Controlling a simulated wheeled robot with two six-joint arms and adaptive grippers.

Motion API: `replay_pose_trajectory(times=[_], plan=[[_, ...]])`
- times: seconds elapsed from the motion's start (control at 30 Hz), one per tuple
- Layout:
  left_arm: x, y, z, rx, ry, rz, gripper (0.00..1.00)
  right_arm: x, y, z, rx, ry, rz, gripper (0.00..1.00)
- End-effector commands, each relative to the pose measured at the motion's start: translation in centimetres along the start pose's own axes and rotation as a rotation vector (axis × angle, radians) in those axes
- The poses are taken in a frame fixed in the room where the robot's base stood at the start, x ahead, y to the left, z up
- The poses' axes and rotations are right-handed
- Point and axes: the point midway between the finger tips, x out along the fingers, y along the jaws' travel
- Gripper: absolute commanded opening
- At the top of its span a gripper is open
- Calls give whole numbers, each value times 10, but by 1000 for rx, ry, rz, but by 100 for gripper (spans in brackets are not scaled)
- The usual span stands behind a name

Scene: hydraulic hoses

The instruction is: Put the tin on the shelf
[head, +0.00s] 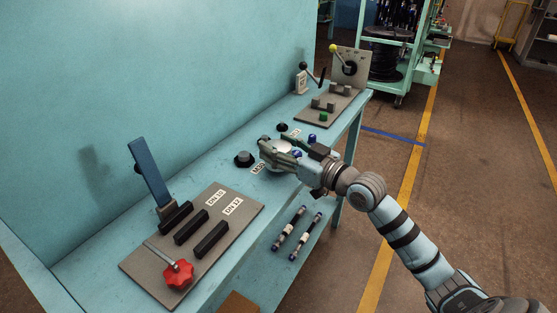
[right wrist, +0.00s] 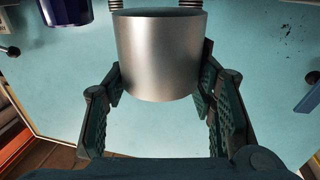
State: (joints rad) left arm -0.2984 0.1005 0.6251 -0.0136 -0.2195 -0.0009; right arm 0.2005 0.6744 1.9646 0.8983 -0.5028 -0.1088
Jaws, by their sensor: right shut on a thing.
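The tin (right wrist: 160,55) is a plain silver cylinder in the right wrist view, between the two fingers of my right gripper (right wrist: 160,82). In the head view the tin (head: 281,147) shows as a pale round shape, partly hidden by the fingers. My right gripper (head: 277,150) is shut on it over the far half of the workbench. I cannot tell whether the tin touches the bench top. The shelf (head: 262,268) is the light blue board under the bench, at its right side. My left gripper is not in view.
Two dark hoses (head: 290,228) lie on the shelf. Blue-capped parts and a black knob (head: 244,159) stand near the gripper. A grey plate with a red handwheel (head: 178,274) and a blue lever (head: 149,173) is nearer. Lever panels (head: 330,104) stand at the far end.

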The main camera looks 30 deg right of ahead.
Motion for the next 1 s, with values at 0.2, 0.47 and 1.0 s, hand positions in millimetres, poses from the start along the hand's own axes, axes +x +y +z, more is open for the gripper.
replay_pose_trajectory(times=[0.2, 0.47, 1.0], plan=[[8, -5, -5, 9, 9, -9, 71, 0, 0, 16, -1, 1, 1, 20], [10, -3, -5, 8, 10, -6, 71, 0, 0, 18, -1, 1, 1, 57], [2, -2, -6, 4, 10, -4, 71, -11, 2, 15, -5, -4, 5, 71]])
